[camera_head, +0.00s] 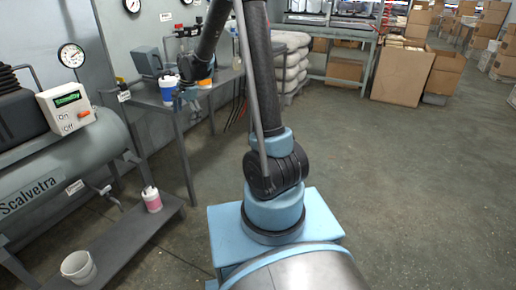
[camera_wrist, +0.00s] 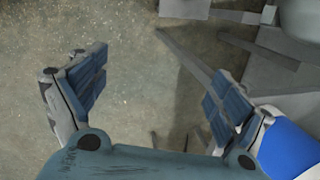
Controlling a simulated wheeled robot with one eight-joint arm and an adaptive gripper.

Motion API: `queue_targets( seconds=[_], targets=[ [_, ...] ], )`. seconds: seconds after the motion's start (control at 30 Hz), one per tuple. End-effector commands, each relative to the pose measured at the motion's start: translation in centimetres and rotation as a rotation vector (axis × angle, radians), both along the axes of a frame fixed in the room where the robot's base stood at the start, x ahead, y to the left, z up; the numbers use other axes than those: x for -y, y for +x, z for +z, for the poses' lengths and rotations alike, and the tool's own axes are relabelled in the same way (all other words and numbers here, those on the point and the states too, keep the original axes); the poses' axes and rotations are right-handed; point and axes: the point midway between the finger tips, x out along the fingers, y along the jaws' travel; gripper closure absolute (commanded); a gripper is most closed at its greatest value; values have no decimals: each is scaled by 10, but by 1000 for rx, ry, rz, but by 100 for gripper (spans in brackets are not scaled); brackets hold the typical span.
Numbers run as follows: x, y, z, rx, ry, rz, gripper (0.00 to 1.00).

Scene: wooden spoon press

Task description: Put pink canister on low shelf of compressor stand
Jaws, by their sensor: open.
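The pink canister (camera_head: 152,200), white with a pink band and a narrow top, stands upright on the low shelf (camera_head: 122,238) of the compressor stand, near the shelf's far end. My gripper (camera_wrist: 152,75) is open in the wrist view, with nothing between its fingers and floor behind them. In the head view my gripper (camera_head: 188,84) is above the side table, up and to the right of the pink canister and apart from it. It is small and partly hidden by my arm there.
A blue-and-white canister (camera_head: 168,88) stands on the side table (camera_head: 150,97) close to my gripper; a blue-and-white surface also shows beside the right finger (camera_wrist: 288,150). An orange-banded canister (camera_head: 205,84) is nearby. A white bucket (camera_head: 78,267) sits on the low shelf's near end.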

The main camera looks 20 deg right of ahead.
Motion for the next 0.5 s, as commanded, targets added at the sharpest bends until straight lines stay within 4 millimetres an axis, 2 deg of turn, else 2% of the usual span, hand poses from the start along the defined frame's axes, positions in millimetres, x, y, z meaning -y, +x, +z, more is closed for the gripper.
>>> queue_targets(
  seconds=[0.03, 0.2, 0.5],
  targets=[
    [13, -10, 11, 8, -7, 20, 9],
    [49, -42, 38, 38, -33, 105, 9],
    [107, -106, 71, 83, -84, 256, 9]
  ],
)
